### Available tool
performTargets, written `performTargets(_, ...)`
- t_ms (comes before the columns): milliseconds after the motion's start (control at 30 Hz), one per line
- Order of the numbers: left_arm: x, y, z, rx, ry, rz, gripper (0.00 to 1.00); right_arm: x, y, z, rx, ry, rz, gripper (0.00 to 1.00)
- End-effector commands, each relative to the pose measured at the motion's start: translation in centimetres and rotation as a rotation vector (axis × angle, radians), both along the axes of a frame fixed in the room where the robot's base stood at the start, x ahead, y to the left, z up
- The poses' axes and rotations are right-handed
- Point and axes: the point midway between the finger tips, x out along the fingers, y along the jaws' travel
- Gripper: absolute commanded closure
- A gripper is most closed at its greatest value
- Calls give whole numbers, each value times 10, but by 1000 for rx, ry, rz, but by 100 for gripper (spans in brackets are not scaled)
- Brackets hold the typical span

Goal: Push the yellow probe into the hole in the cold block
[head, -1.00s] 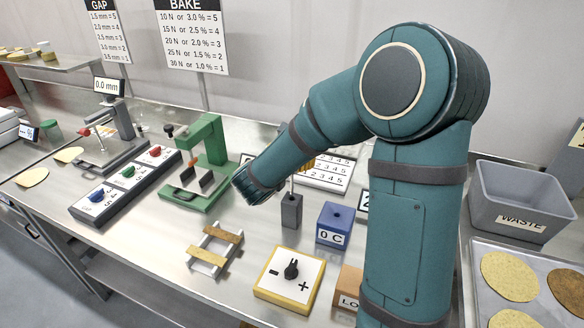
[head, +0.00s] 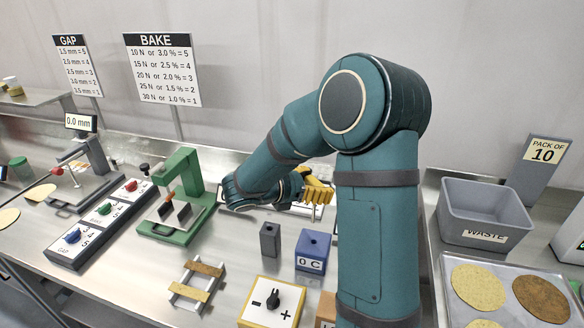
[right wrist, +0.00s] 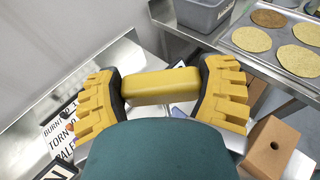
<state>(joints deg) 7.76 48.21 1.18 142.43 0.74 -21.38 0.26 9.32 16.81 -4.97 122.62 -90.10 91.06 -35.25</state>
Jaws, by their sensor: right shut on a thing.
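My right gripper (head: 312,188) is in the middle of the head view, partly hidden behind my own arm. In the right wrist view its two yellow fingers (right wrist: 160,88) are shut on the yellow probe's handle (right wrist: 158,86), which lies between them. A thin rod (head: 314,212) hangs below the gripper in the head view. The cold block (head: 312,246) is blue, marked 0 C, with a dark hole in its top. The probe is above and behind this block, apart from it. My left gripper is in neither view.
A grey block (head: 270,239) stands left of the cold block. A dial box (head: 272,303) is in front, with a brown block (head: 325,308) to its right. A green press (head: 180,195) stands at left. The waste bin (head: 484,212) is at right.

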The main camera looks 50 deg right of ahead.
Motion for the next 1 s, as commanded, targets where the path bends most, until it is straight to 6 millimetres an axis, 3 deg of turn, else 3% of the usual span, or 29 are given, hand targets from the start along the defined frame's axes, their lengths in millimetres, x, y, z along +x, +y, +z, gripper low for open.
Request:
performTargets(600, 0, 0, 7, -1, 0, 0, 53, -6, 0, 0, -6, 7, -37, 62)
performTargets(1000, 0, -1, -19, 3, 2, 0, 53, -6, -1, -34, -6, 7, -37, 62)
